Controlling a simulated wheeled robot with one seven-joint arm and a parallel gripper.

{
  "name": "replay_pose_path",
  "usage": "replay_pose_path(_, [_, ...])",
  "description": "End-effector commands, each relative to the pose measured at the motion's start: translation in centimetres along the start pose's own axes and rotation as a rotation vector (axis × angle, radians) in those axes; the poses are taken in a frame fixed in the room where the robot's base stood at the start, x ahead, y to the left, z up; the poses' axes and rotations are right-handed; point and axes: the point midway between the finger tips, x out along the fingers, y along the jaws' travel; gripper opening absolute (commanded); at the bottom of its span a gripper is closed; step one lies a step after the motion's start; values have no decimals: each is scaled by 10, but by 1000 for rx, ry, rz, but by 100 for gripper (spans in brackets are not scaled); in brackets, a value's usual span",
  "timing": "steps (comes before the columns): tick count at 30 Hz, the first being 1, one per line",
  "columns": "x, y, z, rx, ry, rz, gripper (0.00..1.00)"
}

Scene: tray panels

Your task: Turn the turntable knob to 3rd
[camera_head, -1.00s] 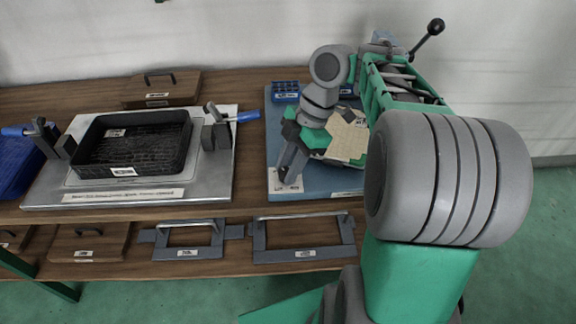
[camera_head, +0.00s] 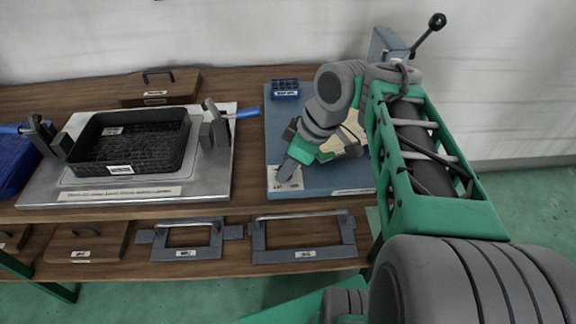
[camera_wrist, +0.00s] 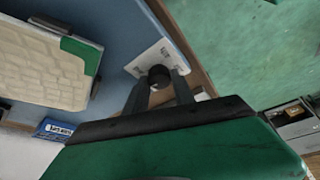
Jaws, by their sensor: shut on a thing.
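The knob (camera_wrist: 159,76) is a small black round piece on a white label plate (camera_wrist: 150,57), seen in the wrist view. My gripper (camera_wrist: 158,88) has its two fingers around the knob, one on each side, and is shut on it. In the head view, my gripper (camera_head: 286,172) is low at the front left corner of the blue panel (camera_head: 325,180), by the same white plate (camera_head: 285,186). The knob itself is hidden there. A beige textured slab with green corners (camera_wrist: 42,67) lies on the panel. The knob's pointed-to mark cannot be read.
A black tray (camera_head: 130,150) sits on a metal plate with blue-handled clamps (camera_head: 215,125) to the left. A small blue block (camera_head: 285,88) is at the panel's back left. A black-balled lever (camera_head: 436,20) rises behind. Handled grey frames (camera_head: 305,240) line the table front.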

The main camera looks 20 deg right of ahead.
Motion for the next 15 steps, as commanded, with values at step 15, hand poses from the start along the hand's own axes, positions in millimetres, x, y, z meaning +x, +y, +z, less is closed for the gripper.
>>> replay_pose_path(15, [1, -2, 0, 293, 0, 122, 0])
